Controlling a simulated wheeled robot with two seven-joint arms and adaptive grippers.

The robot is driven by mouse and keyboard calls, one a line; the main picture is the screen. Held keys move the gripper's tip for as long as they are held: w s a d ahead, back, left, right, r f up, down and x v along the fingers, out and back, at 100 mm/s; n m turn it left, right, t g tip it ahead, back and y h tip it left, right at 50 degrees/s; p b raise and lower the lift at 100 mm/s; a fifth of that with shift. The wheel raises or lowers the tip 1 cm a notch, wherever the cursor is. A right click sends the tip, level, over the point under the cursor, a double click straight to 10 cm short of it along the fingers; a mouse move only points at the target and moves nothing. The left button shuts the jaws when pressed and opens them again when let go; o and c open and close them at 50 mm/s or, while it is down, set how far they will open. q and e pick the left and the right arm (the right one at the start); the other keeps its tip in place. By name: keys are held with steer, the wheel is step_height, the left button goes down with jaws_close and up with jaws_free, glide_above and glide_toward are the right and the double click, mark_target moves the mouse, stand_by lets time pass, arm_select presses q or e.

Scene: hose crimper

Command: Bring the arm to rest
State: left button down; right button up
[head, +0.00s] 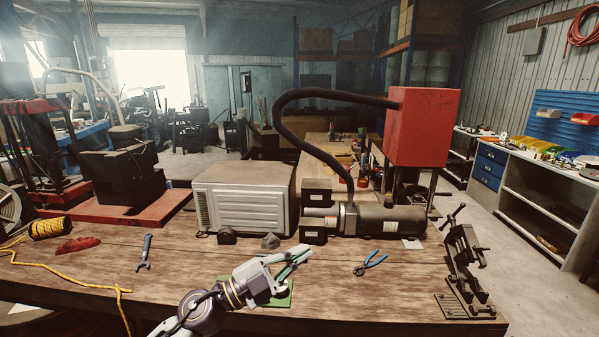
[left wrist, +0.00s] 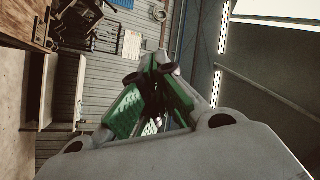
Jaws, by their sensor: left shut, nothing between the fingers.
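My left gripper (head: 294,258) is over the front of the wooden bench (head: 90,290), its arm coming in from the bottom left. Its fingers point up and to the right. In the left wrist view the gripper (left wrist: 152,75) has its green-padded fingers meeting at the tips, with nothing between them. A green object (head: 284,298) lies on the bench beneath it, partly hidden by the gripper. My right gripper is in neither view.
The red box (head: 424,125) with its black hose and motor (head: 390,220) stands back right. A pale metal case (head: 245,195) is behind the gripper. Blue pliers (head: 371,263), a vise (head: 464,262), a wrench (head: 145,252) and yellow rope (head: 50,229) lie around it.

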arm_select(q)
steer(key=w+a+f+n+t+y, duration=0.25)
steer(key=a+n+t+y, duration=0.25)
steer(key=a+n+y, duration=0.3)
steer(key=w+a+f+n+t+y, duration=0.2)
steer(key=a+f+n+t+y, duration=0.2)
steer(key=a+n+y, duration=0.4)
steer(key=s+a+f+n+g+y, duration=0.2)
steer(key=s+a+f+n+g, duration=0.1)
steer(key=f, duration=0.4)
steer(key=s+a+f+n+g+y, duration=0.2)
steer(key=s+f+g, duration=0.1)
steer(key=f, duration=0.3)
steer(key=s+a+f+g+h, duration=0.1)
steer(key=s+f+g, duration=0.5)
steer(key=s, duration=0.4)
steer(key=s+f+g, duration=0.3)
steer(key=s+f, duration=0.4)
steer(key=s, duration=0.2)
step_height(320, 180, down, 32)
steer(key=s+g, duration=0.2)
steer(key=s, duration=0.1)
steer(key=s+a+f, duration=0.2)
steer(key=s+f, duration=0.8)
steer(key=s, duration=0.1)
steer(key=s+a+f+g, duration=0.1)
steer(key=s+a+f, duration=0.1)
steer(key=s+f, duration=0.9)
